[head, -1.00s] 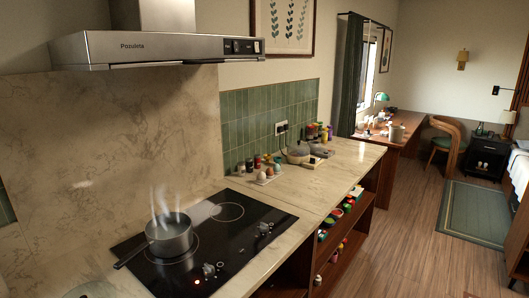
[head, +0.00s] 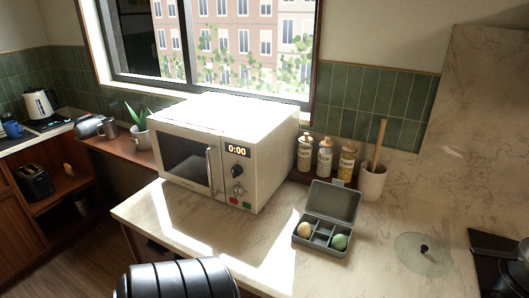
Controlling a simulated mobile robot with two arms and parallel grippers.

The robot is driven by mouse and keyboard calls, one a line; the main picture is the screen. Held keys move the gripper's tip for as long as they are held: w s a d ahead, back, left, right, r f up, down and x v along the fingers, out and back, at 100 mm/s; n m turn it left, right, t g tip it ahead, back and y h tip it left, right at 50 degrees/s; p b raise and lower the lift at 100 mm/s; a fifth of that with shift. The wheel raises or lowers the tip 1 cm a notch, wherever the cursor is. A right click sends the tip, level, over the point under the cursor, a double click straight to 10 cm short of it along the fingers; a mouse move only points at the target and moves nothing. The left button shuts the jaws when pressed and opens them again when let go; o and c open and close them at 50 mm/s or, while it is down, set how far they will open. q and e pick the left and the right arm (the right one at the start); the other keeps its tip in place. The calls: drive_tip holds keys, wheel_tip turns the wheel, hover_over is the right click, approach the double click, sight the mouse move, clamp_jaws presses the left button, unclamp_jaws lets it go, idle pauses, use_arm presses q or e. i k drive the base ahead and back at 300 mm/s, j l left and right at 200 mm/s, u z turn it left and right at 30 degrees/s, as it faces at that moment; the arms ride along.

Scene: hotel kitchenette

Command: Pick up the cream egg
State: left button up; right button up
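A cream egg (head: 304,229) sits in the left compartment of a small grey egg box (head: 318,248) on the marble counter. The box's lid is open and leans back. A green egg (head: 339,241) sits in the right part of the same box. Other compartments between the two eggs look empty. Neither of my grippers shows in the head view.
A white microwave (head: 228,150) stands left of the box. Several bottles (head: 325,158) and a utensil crock (head: 372,183) stand behind it. A round glass lid (head: 422,255) lies to the right, near the black cooktop (head: 490,252). The counter in front of the box is clear.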

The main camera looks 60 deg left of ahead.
sight(303, 230)
drive_tip(key=u, duration=1.75)
